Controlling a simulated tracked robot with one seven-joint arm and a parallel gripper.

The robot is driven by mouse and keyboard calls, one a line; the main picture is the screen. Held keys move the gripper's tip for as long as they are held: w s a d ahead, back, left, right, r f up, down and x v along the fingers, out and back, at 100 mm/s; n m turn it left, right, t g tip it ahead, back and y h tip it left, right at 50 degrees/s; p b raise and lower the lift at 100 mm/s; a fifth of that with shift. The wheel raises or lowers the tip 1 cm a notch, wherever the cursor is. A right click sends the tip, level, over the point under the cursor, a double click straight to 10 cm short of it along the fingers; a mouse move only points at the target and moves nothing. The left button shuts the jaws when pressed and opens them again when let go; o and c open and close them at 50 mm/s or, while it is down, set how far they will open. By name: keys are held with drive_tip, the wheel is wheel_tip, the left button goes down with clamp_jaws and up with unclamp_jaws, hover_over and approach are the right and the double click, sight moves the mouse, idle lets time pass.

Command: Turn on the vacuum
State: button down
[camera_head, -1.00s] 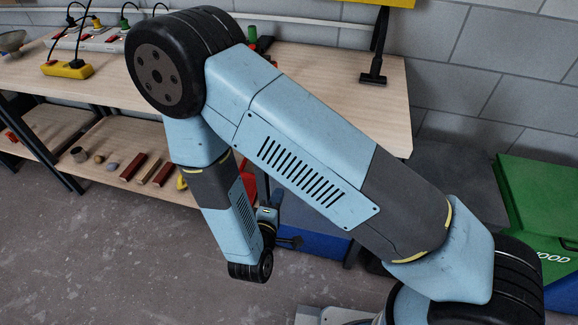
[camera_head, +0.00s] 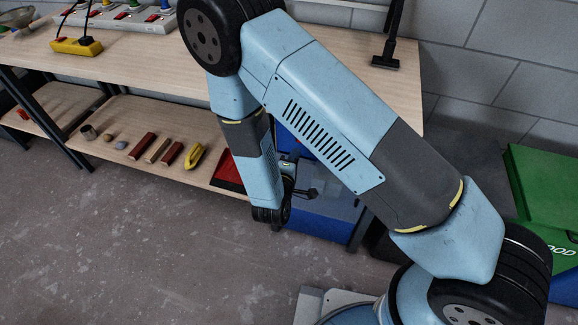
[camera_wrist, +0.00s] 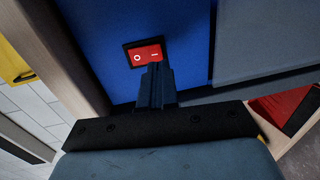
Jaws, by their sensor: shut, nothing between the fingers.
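The vacuum (camera_head: 325,225) is a blue box-like body under the right part of the workbench, partly hidden behind my arm. In the wrist view its blue face (camera_wrist: 100,35) fills the upper left and middle. A red rocker switch (camera_wrist: 147,52) in a black frame sits on that face, with a white circle at left and a white bar at right. My gripper (camera_wrist: 155,68) is shut and empty, its tips at the switch's lower edge, overlapping it in the picture. I cannot tell whether they touch. In the head view my gripper (camera_head: 311,192) is in front of the vacuum.
The workbench (camera_head: 340,75) is above, with a yellow power strip (camera_head: 76,47) at left. The low shelf (camera_head: 130,165) holds several blocks and a yellow item (camera_head: 195,156). A red object (camera_head: 228,172) is left of the vacuum. A green bin (camera_head: 545,190) stands at right. Floor in front is clear.

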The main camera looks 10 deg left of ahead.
sight(300, 143)
drive_tip(key=shift+w+d+f, duration=0.1)
drive_tip(key=shift+w+f, duration=0.05)
drive_tip(key=shift+w, duration=0.85)
drive_tip(key=shift+w+d+f, duration=0.1)
drive_tip(key=shift+w, duration=0.9)
drive_tip(key=shift+s+a+f, duration=0.1)
drive_tip(key=shift+s, duration=0.05)
drive_tip(key=s+a+f, duration=0.1)
drive_tip(key=s, duration=1.2)
drive_tip(key=shift+s+f, duration=0.25)
drive_tip(key=shift+f, duration=0.05)
